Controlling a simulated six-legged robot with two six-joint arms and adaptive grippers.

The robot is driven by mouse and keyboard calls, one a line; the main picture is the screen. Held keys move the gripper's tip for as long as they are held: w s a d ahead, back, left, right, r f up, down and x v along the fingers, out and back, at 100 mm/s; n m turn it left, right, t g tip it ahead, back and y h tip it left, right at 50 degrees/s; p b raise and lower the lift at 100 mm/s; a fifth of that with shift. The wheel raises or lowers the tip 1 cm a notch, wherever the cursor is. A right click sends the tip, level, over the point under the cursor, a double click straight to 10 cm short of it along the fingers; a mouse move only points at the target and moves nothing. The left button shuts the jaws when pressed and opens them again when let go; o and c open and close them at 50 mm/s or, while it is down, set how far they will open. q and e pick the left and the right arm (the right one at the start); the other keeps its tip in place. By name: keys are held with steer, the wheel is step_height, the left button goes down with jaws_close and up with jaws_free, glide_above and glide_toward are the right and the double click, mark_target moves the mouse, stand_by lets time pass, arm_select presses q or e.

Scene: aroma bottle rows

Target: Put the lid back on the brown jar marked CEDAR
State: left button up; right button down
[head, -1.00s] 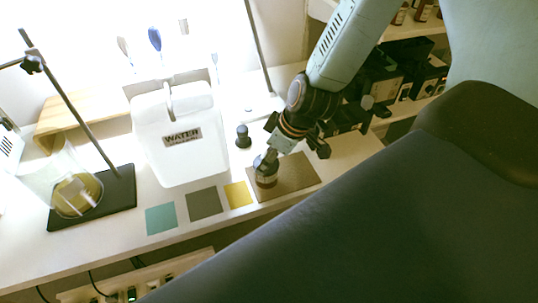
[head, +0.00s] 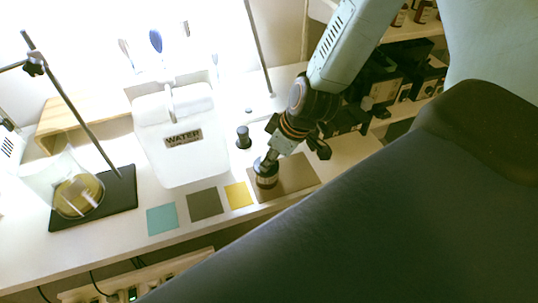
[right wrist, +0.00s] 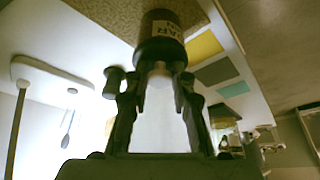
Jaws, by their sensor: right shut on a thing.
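The brown jar (head: 266,182) stands upright on the brown mat, below my right gripper (head: 270,158). In the right wrist view the jar (right wrist: 163,22) shows a pale label, of which only the last letters, "AR", can be read. My right gripper (right wrist: 158,78) is shut on a dark lid (right wrist: 160,52) at the jar's top. The lid appears to be on or very close to the mouth; whether it is fully seated cannot be told. My left gripper is out of view.
The brown mat (head: 295,172) lies beside yellow (head: 238,195), grey (head: 205,204) and teal (head: 162,219) squares. A small dark object (head: 243,137) stands behind the jar. A white WATER container (head: 180,155) and a stand with a beaker (head: 75,190) are to the left.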

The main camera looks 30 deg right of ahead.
steer(key=shift+s, duration=0.2)
steer(key=c, duration=1.1)
jaws_free()
steer(key=shift+w, duration=0.1)
steer(key=shift+o, duration=0.4)
steer(key=o, duration=0.4)
steer(key=shift+o, duration=0.2)
steer(key=shift+r+p, duration=3.55)
steer(key=shift+p, duration=0.25)
